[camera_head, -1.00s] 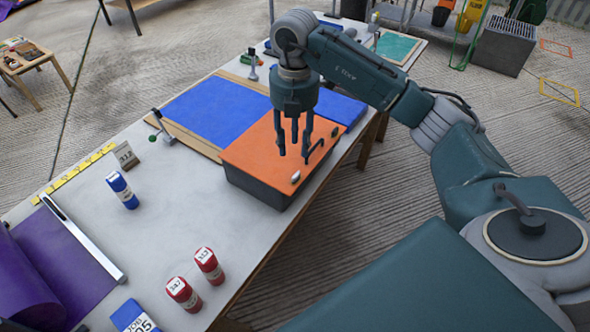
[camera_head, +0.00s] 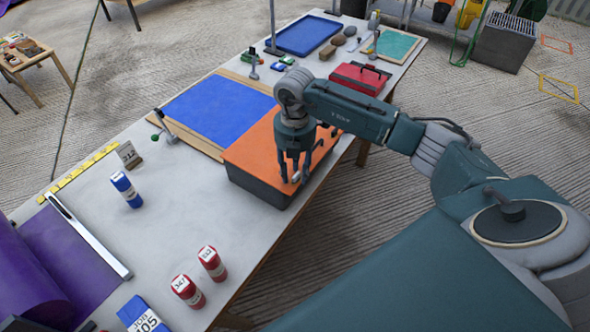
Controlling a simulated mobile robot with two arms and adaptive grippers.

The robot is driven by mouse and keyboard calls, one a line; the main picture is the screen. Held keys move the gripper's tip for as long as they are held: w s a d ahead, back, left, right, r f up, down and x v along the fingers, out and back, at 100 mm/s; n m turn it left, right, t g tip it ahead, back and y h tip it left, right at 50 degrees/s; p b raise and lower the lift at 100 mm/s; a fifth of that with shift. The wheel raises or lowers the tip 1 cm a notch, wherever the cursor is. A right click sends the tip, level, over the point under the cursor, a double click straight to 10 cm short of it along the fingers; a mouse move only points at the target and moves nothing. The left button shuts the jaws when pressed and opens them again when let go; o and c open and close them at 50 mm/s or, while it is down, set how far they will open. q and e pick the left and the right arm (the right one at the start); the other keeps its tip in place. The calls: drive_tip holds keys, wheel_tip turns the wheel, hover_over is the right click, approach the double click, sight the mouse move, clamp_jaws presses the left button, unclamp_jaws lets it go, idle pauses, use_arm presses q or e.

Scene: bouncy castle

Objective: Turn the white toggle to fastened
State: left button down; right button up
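The white toggle (camera_head: 296,178) is a small pale piece on the near right corner of the orange lid (camera_head: 247,143) of a dark box. My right gripper (camera_head: 293,180) points down right at the toggle, its fingers around or just beside it. The fingers partly hide the toggle, so I cannot tell whether they touch it or how it is turned. A dark handle and another small fitting on the lid's right edge are partly behind the gripper. My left gripper is not in view.
Two red cans (camera_head: 187,291) and a blue can (camera_head: 125,189) stand on the grey table (camera_head: 185,226). A blue panel (camera_head: 219,112) lies behind the box. A red case (camera_head: 360,77) sits farther back.

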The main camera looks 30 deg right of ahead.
clamp_jaws()
drive_tip(key=n+b, duration=0.2)
drive_tip(key=n, duration=0.1)
drive_tip(key=shift+f+n+b, duration=0.1)
drive_tip(key=shift+n+b, duration=0.2)
drive_tip(key=n+b, duration=0.3)
drive_tip(key=n, duration=0.2)
drive_tip(key=shift+a, duration=0.1)
drive_tip(key=n+b, duration=0.3)
drive_tip(key=n, duration=0.2)
drive_tip(key=shift+s, duration=0.15)
drive_tip(key=shift+s+n+b, duration=0.1)
drive_tip(key=shift+n+b, duration=0.95)
drive_tip(key=shift+n, duration=1.15)
drive_tip(key=shift+r, duration=0.2)
